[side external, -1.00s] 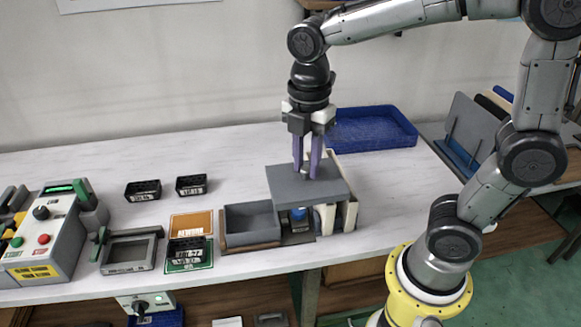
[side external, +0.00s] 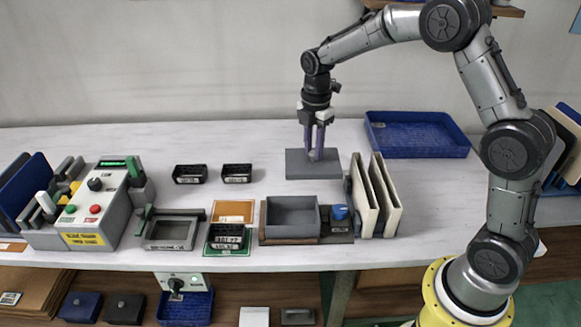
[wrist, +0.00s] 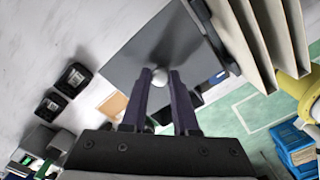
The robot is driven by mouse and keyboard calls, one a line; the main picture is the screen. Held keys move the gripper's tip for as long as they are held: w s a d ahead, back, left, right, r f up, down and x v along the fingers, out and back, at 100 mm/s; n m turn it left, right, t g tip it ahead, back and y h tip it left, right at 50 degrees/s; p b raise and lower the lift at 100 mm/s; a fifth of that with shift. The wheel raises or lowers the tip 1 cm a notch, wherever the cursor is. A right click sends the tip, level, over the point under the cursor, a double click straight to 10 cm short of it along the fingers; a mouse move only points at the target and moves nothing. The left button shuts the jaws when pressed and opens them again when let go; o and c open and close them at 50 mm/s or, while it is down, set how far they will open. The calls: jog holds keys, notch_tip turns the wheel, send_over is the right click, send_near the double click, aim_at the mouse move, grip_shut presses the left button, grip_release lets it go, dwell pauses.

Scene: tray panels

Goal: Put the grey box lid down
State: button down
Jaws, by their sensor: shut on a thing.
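The grey box lid (side external: 297,166) is a flat square plate, level, behind the open grey box (side external: 293,211) in the side view. My gripper (side external: 316,156) is above the lid, pointing down. In the wrist view the lid (wrist: 128,58) has a round silver knob (wrist: 162,78), and my gripper (wrist: 160,99) is shut on this knob. I cannot tell whether the lid's underside touches the white table (side external: 110,148) or hangs just above it. The box stands open on a brown base.
Upright cream panels (side external: 376,200) stand right of the box, close to the lid's right side. A blue tray (side external: 415,150) lies at back right. Two black bins (side external: 190,174) (side external: 237,173) stand to the left. A control box (side external: 92,213) is further left. Table behind the lid is clear.

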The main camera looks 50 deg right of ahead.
aim_at(293, 154)
jog(key=w+f, duration=0.4)
jog(key=w, duration=0.1)
jog(key=w+d+f, duration=0.1)
jog(key=w+f, duration=0.1)
jog(key=w, duration=0.1)
jog(key=shift+f, duration=0.25)
jog(key=shift+w+f, duration=0.4)
jog(key=shift+f, duration=1.65)
jog(key=shift+f, duration=0.15)
jog(key=c, duration=0.7)
grip_release()
